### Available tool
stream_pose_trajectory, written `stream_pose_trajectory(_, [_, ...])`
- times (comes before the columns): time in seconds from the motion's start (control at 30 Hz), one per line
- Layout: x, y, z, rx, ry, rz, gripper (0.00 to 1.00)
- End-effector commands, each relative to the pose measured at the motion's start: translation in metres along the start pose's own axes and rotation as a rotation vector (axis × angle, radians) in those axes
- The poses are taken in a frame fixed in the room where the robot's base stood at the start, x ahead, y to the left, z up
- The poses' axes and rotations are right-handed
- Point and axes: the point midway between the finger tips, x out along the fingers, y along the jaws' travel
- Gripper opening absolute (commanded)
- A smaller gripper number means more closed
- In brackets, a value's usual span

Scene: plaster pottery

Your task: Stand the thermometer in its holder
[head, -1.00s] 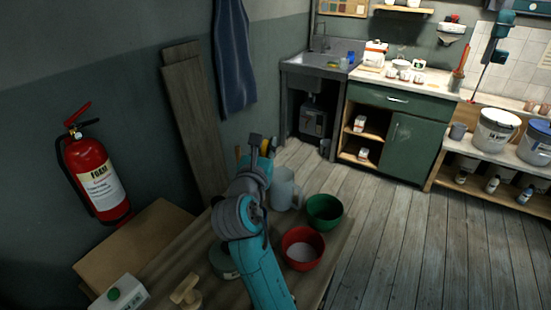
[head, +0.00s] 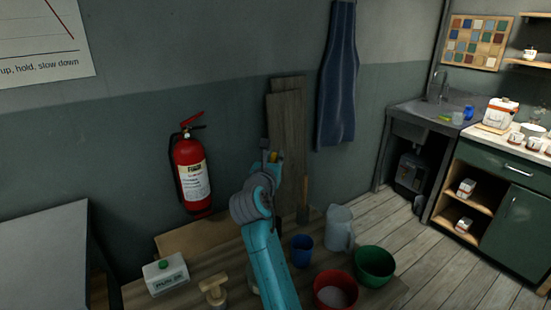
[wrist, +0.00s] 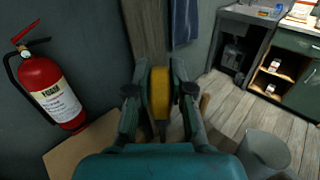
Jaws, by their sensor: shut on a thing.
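My gripper (head: 270,156) is raised above the wooden table, in front of the grey wall. In the wrist view its two fingers (wrist: 160,88) are shut on a yellow, upright piece, which looks to be the thermometer (wrist: 160,97). Its lower part narrows and is partly hidden by the gripper. I cannot pick out the holder for certain in either view.
A fire extinguisher (head: 191,170) hangs on the wall. Floor is free at right.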

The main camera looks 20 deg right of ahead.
Motion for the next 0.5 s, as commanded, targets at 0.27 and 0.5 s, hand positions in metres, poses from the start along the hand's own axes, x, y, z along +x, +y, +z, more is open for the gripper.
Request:
stream_pose_trajectory(0.27, [0.0,0.0,-0.02,-0.001,0.002,0.0,0.0])
stream_pose_trajectory(0.5, [0.0,0.0,-0.036,-0.001,0.001,0.0,0.0])
